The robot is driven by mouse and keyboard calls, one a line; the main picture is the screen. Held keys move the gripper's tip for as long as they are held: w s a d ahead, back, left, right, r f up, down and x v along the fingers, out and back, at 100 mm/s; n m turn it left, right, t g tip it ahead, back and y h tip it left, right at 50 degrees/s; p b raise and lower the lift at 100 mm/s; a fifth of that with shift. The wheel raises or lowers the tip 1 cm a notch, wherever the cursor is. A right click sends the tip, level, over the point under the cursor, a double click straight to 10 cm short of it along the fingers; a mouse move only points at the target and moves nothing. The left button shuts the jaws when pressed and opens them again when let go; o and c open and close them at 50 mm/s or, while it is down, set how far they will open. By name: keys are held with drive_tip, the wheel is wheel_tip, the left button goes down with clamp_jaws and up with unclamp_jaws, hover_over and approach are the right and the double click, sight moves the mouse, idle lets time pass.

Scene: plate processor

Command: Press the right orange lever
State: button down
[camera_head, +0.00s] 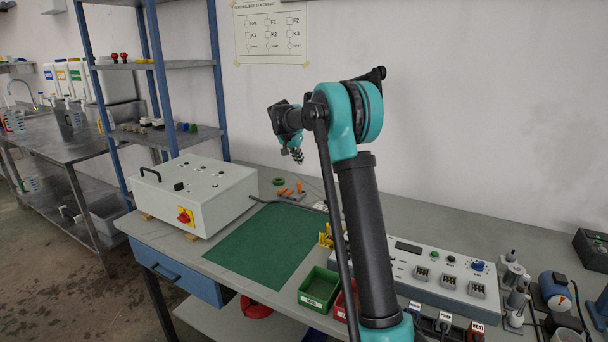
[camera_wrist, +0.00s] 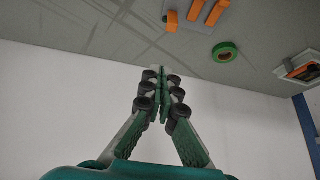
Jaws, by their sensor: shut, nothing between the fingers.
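Orange levers (camera_head: 299,187) stand small on the bench behind the green mat in the head view. In the wrist view, one orange lever (camera_wrist: 172,20) is at the top centre, with two longer orange ones (camera_wrist: 216,12) to its right, cut by the top edge. Their grey base is only partly seen. My gripper (camera_head: 298,156) hangs in the air above and behind the levers, apart from them. In the wrist view, its fingers (camera_wrist: 160,74) are together and empty, below the levers in the picture.
A green ring (camera_head: 279,181) lies beside the levers; it also shows in the wrist view (camera_wrist: 228,53). A white control box (camera_head: 190,194) stands left of the green mat (camera_head: 262,245). Green bin (camera_head: 319,288) and grey panel (camera_head: 436,274) are nearer right. The mat is mostly clear.

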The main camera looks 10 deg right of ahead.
drive_tip(key=shift+w, duration=0.9)
hover_over(300, 192)
drive_tip(key=w, duration=0.2)
drive_tip(key=f, duration=0.9)
drive_tip(key=shift+s+d, duration=0.1)
drive_tip(key=shift+d, duration=0.3)
drive_tip(key=shift+s+a+f, duration=0.15)
drive_tip(key=shift+s+a, duration=0.15)
drive_tip(key=shift+s, duration=0.2)
drive_tip(key=shift+a, duration=0.1)
drive_tip(key=shift+s+t+h, duration=0.2)
drive_tip(key=shift+t+h, duration=0.1)
